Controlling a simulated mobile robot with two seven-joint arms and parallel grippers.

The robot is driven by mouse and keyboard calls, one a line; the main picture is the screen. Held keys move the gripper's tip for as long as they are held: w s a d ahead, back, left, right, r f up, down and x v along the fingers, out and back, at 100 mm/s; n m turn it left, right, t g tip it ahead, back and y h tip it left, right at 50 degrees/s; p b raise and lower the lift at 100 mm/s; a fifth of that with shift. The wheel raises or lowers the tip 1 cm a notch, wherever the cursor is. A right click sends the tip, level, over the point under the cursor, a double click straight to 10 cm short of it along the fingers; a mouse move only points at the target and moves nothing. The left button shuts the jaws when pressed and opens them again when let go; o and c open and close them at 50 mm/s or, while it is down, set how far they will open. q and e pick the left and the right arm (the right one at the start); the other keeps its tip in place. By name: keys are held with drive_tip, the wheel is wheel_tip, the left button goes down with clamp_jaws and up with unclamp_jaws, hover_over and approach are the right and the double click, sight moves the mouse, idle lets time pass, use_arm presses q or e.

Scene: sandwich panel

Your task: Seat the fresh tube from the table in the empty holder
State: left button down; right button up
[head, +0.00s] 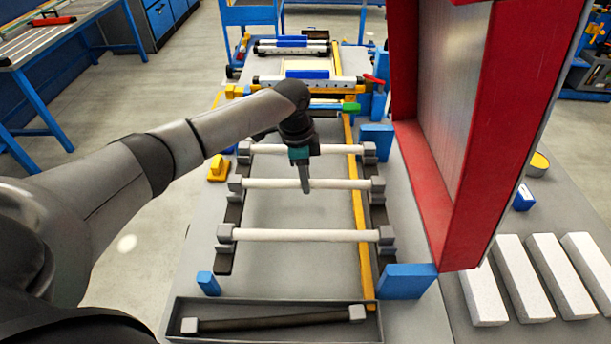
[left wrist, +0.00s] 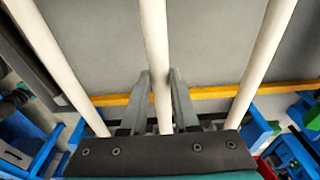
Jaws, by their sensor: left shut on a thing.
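Three white tubes lie crosswise over the table: a far tube (head: 335,149), a middle tube (head: 268,184) and a near tube (head: 300,235). Each has grey end pieces in line with holders on two dark rails. My left gripper (head: 304,186) points down at the middle tube. In the left wrist view, my left gripper's fingers (left wrist: 161,90) lie on both sides of the middle tube (left wrist: 154,35) and are shut on it. Its ends appear level with the holders (head: 236,184); I cannot tell if they are fully seated. My right gripper is out of view.
A dark tube with grey ends (head: 275,321) lies in a dark tray (head: 180,308) at the front. A tall red-framed panel (head: 470,150) stands close on the right. Blue blocks (head: 407,280) flank the rails. White bars (head: 495,280) lie at the right.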

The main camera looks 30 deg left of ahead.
use_arm(q)
drive_tip(key=shift+f, duration=0.4)
idle(0.5)
drive_tip(key=c, duration=0.6)
unclamp_jaws()
